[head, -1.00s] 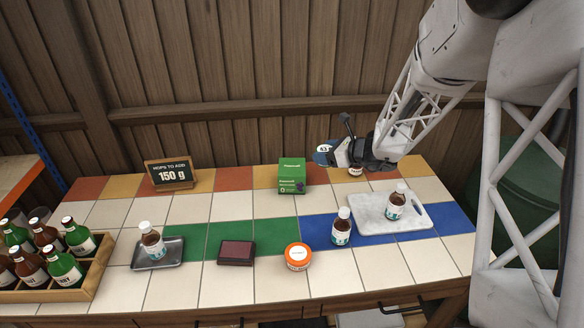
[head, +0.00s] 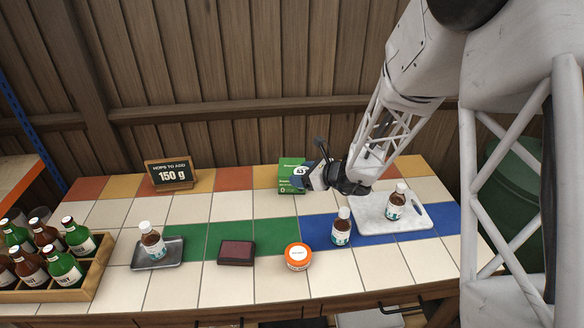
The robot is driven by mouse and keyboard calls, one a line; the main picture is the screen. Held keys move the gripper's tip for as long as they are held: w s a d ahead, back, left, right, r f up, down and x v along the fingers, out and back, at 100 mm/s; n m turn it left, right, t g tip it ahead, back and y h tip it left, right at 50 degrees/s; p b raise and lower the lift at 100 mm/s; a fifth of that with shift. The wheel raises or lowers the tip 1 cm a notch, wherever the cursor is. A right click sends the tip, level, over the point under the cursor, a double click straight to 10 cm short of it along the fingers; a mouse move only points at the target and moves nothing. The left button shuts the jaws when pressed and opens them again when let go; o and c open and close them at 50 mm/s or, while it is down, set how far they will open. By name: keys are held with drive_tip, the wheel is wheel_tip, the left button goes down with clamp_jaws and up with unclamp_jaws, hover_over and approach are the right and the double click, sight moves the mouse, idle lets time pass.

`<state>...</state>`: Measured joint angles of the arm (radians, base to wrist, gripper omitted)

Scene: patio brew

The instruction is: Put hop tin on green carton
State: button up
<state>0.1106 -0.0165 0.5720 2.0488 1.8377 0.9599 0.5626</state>
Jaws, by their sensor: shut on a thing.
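The green carton (head: 290,164) stands upright at the back middle of the tiled table. My gripper (head: 304,175) is at its right front and hides part of its face. The gripper is shut on a small dark blue thing with a white label, which I take to be the hop tin (head: 299,170). Most of it is hidden or too small to read, and it overlaps the carton in the picture. I cannot tell whether it touches the carton.
An orange tub (head: 297,257), a brown bottle (head: 341,228) and a dark red box (head: 236,253) stand in front. Another bottle stands on a marble board (head: 412,222), one on a grey tray (head: 172,256). A sign (head: 170,175) and a bottle crate (head: 96,273) are left.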

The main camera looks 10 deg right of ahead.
drive_tip(key=shift+w+f, duration=0.1)
drive_tip(key=shift+f, duration=0.05)
idle(0.3)
drive_tip(key=shift+w+f, duration=0.1)
drive_tip(key=shift+w, duration=0.45)
hover_over(292, 167)
drive_tip(key=shift+w+f, duration=0.1)
drive_tip(key=shift+f, duration=0.55)
drive_tip(key=shift+f, duration=1.75)
drive_tip(key=shift+f, duration=0.1)
drive_tip(key=o, duration=0.9)
drive_tip(key=shift+o, duration=0.2)
